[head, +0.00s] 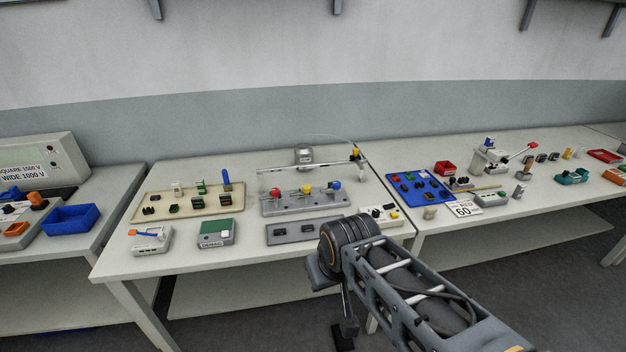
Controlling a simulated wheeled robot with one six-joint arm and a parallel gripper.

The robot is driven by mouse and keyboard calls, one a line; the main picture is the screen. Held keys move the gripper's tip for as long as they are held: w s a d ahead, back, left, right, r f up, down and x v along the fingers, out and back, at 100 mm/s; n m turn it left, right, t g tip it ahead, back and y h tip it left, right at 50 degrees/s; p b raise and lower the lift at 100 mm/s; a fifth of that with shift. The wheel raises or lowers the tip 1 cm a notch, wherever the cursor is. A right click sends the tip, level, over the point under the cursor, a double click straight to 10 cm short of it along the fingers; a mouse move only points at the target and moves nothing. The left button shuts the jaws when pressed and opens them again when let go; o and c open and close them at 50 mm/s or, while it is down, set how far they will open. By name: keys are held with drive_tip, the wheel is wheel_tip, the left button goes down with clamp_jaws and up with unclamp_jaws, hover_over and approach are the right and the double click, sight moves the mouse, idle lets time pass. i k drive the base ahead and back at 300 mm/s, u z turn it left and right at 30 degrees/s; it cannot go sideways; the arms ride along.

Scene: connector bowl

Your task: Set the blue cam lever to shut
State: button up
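A blue upright lever (226,180) stands at the back right of a beige tray (150,213) on the middle table. It looks like the blue cam lever, standing up above a small dark block. A green lever (201,187) and a white piece (177,188) stand to its left on the same tray. My gripper (344,336) hangs low in front of the table's front edge, to the right of and well apart from the lever. It is small and dark, and I cannot tell whether its fingers are open or shut.
A grey fixture (290,207) with red, yellow and blue knobs stands right of the tray. A device with an orange-and-blue lever (150,236) and a green-topped box (216,232) stand in front. A blue panel (410,200) lies on the right table.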

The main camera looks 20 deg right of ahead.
sight(336, 185)
drive_tip(key=u, duration=0.05)
drive_tip(key=i, duration=1)
drive_tip(key=z, duration=0.55)
